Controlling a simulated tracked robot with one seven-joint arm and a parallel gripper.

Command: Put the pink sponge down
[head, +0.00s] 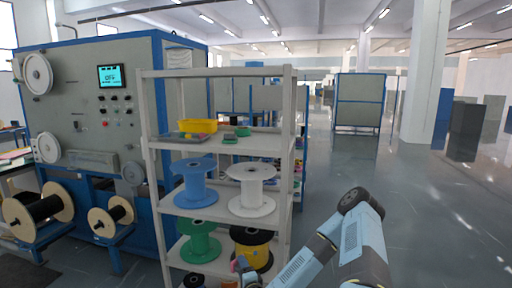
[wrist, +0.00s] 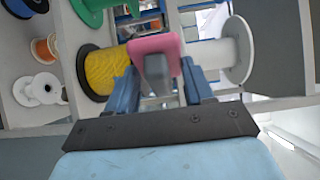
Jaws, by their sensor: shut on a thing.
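The pink sponge (wrist: 155,43) is held between the two blue fingers of my gripper (wrist: 158,68) in the wrist view. A grey block shows between the fingers, in front of the sponge; I cannot tell what it is. In the head view my gripper (head: 240,265) is low at the front of the grey shelf rack (head: 150,158), beside the black and yellow spool (head: 262,257), with a small bit of pink showing. The sponge appears raised in front of the spools; whether it touches anything is unclear.
The rack holds a blue spool (head: 195,184), a white spool (head: 251,190) and a green spool (head: 199,243). A yellow bin (head: 198,126) and small items lie on an upper shelf. A machine (head: 85,95) stands left. The floor (head: 410,190) at right is open.

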